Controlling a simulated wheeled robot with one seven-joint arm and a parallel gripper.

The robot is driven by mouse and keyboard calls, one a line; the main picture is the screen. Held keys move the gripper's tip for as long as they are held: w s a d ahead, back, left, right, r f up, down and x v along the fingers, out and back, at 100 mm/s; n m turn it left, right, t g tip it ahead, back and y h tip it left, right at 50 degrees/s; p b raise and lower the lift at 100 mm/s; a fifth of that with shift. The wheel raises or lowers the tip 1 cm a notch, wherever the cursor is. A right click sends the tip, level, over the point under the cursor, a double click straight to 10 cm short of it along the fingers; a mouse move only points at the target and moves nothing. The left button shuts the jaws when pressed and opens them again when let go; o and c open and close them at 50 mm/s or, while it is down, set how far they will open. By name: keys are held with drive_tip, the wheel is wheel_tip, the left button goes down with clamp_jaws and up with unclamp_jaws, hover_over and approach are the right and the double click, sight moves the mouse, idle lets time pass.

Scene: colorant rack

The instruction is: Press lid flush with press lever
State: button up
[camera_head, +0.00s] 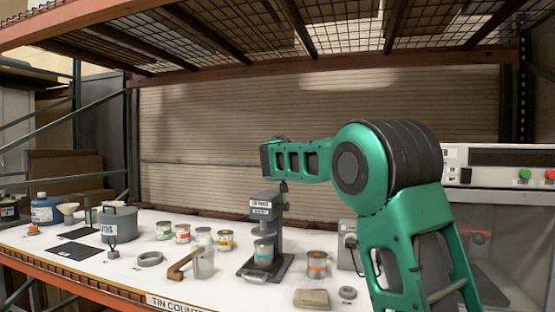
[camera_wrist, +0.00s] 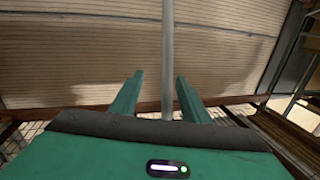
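The grey lid press (camera_head: 261,208) stands on the counter below my arm's end. A tin with a teal band (camera_head: 263,251) stands on its base under the press head. How its lid sits is too small to tell. In the wrist view, my gripper (camera_wrist: 160,77) has its two green fingers apart. A grey rod (camera_wrist: 168,45), apparently the press lever, runs between them, nearer the right finger, with a clear gap to the left finger. In the head view my fingers are not clearly visible, and most of the lever is hidden.
A tin with an orange band (camera_head: 316,264) stands right of the press. A clear jar (camera_head: 203,262) and a brown handled tool (camera_head: 184,264) lie to its left. A tan block (camera_head: 311,298) is at the front edge. A wire-mesh shelf (camera_head: 300,30) hangs overhead.

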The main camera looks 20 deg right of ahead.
drive_tip(key=v, duration=1.1)
drive_tip(key=shift+a+r, duration=0.2)
drive_tip(key=shift+w, duration=0.1)
